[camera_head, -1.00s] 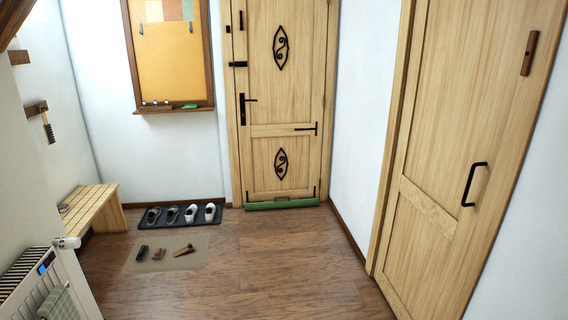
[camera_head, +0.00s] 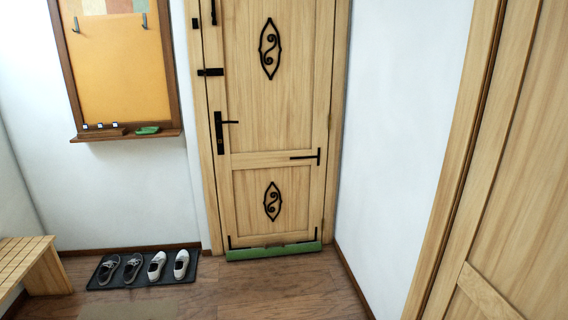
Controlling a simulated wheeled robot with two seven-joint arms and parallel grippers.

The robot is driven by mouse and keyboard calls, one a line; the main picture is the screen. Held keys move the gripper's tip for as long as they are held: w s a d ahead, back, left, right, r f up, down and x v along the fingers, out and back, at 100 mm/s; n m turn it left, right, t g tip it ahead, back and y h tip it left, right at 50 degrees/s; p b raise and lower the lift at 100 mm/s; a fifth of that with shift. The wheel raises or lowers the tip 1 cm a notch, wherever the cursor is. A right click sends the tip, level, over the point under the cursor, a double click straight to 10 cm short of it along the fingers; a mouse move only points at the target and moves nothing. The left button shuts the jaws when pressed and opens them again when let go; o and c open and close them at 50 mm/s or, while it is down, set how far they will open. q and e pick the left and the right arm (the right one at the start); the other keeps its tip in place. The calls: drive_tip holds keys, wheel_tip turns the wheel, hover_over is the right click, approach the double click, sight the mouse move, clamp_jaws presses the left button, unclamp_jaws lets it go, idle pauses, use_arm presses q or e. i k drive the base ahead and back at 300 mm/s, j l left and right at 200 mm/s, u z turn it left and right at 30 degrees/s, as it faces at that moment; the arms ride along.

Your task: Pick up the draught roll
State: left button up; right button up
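A long green roll (camera_head: 274,252), which looks like the draught roll, lies on the floor along the foot of the closed wooden door (camera_head: 268,130). It spans about the door's full width. Nothing covers it in the head view. Neither of my grippers shows in this view.
A dark mat (camera_head: 112,284) with two pairs of shoes lies left of the door. A slatted wooden bench (camera_head: 30,262) stands at the far left. The wooden floor (camera_head: 290,292) before the roll is clear. A white wall (camera_head: 390,150) and another wooden door (camera_head: 500,220) bound the right side.

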sight(283, 250)
drive_tip(key=i, duration=2.15)
